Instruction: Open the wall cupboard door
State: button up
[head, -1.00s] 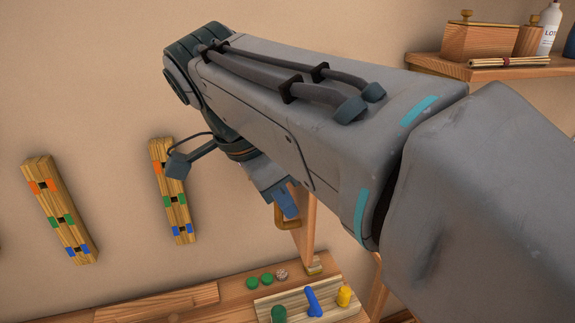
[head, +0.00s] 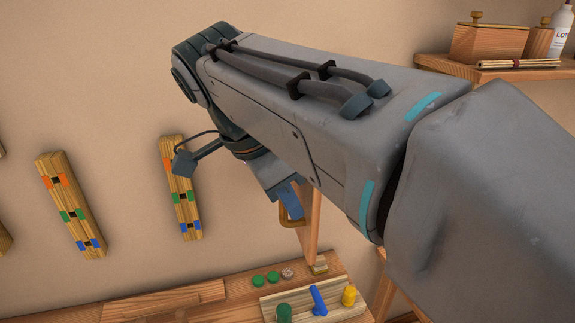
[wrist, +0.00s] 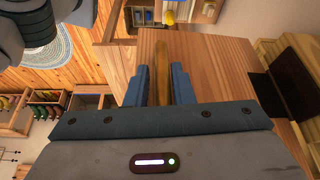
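The wall cupboard door (head: 312,228) shows in the head view as a narrow wooden panel below my forearm, jutting out from the wall. My arm hides its upper part and the cupboard body. Its brass handle (head: 291,215) is a loop on the panel's left side. In the wrist view the door face (wrist: 208,75) fills the middle, and the handle (wrist: 162,72) runs between my gripper's (wrist: 158,85) two blue fingers. A gap shows beside the handle, so the fingers look open around it. In the head view the gripper (head: 286,194) is just above the handle's lower part.
Below is a wooden worktop (head: 240,290) with green discs, a blue peg and a yellow piece (head: 349,295). Two striped wooden strips (head: 70,205) hang on the wall at left. A shelf (head: 490,68) with boxes and a bottle is at upper right.

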jog(key=p+v, duration=0.3)
jog(key=v, duration=1)
jog(key=shift+s+r, duration=0.2)
jog(key=shift+r, duration=0.15)
